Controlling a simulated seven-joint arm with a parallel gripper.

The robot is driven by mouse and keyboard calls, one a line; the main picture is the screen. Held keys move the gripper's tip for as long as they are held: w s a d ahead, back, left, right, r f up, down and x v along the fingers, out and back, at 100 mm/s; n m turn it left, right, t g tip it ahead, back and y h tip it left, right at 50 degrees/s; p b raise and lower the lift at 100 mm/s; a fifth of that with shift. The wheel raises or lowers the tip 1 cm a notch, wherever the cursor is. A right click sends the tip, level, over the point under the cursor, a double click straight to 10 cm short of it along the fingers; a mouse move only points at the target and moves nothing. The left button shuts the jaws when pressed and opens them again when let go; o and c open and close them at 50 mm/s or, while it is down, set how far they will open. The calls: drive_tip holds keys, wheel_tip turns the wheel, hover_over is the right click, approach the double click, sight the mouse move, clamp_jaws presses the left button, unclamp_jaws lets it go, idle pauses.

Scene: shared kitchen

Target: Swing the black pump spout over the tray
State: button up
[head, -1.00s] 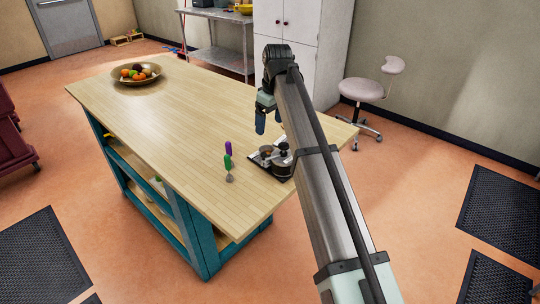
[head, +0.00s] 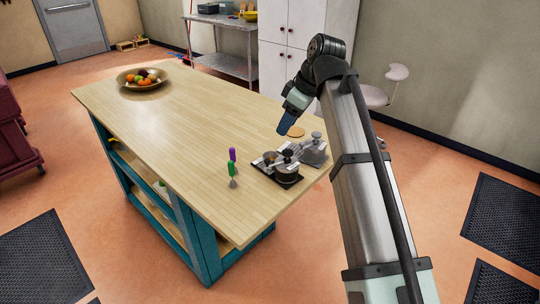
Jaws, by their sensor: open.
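A small dark tray (head: 290,183) lies on the near right part of the wooden island top. A round dark-topped container (head: 286,166) and a smaller brownish cup (head: 269,157) stand on or at it. A grey metal piece with a knob-like top (head: 314,153) stands just right of and behind them. The black pump spout is too small to make out among these. My gripper (head: 286,127) points down with blue fingers, above and behind the tray group, apart from it. It is open and holds nothing visible.
A green-handled tool (head: 231,170) and a purple-handled tool (head: 232,154) stand left of the tray. A round tan disc (head: 296,132) lies behind it. A fruit bowl (head: 140,82) is at the far end of the island top (head: 180,125). The middle is clear.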

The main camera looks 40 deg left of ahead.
sight(267, 160)
drive_tip(key=x, duration=1.4)
drive_tip(key=shift+w, duration=0.1)
clamp_jaws()
idle(0.4)
